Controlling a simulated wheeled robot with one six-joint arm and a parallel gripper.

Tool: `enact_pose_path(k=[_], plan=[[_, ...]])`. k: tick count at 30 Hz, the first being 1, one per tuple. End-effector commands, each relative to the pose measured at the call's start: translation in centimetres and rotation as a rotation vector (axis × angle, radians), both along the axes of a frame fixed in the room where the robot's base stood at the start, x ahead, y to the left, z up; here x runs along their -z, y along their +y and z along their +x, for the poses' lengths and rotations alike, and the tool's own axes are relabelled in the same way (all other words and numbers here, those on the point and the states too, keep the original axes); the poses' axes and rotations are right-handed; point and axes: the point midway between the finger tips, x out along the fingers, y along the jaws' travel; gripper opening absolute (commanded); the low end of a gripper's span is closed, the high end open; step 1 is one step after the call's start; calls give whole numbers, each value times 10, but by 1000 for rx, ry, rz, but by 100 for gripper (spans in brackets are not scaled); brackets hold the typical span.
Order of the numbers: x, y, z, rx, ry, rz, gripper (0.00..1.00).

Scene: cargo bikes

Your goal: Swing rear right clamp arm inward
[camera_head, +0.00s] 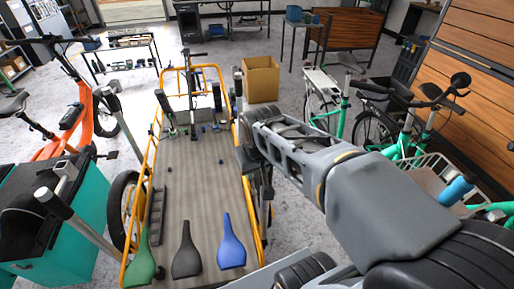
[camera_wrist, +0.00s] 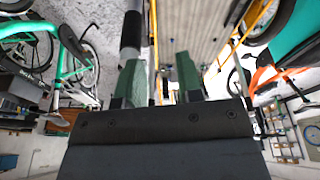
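The cargo bike's long grey bed (camera_head: 200,170) lies between yellow rails in the head view. A grey clamp arm with a dark end (camera_head: 238,82) stands upright at the bed's right rail. In the wrist view a post with a black sleeve and light lower part (camera_wrist: 131,32) stands outside the yellow rail, just beyond the left fingertip. I cannot tell whether it is the same arm. My gripper (camera_wrist: 161,75) is open, with two green fingers apart and nothing seen between them. In the head view my own arm hides the gripper and part of the right rail.
Two more clamp posts (camera_head: 108,100) (camera_head: 55,203) stand on the left side. Green, black and blue saddle-shaped pieces (camera_head: 231,243) lie at the bed's near end. A cardboard box (camera_head: 262,80) stands behind. Green bikes (camera_head: 405,140) crowd the right; an orange bike (camera_head: 80,120) is left.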

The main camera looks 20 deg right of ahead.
Motion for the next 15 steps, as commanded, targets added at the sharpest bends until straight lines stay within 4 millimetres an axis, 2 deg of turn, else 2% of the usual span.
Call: enact_pose_path(k=[1, 3, 9, 15], plan=[[-5, -5, 20, 18, 31, -10, 34], [-11, -15, 47, 43, 70, -31, 34], [-10, -42, 117, 118, 170, -83, 34], [3, -63, 160, 171, 237, -122, 34]])
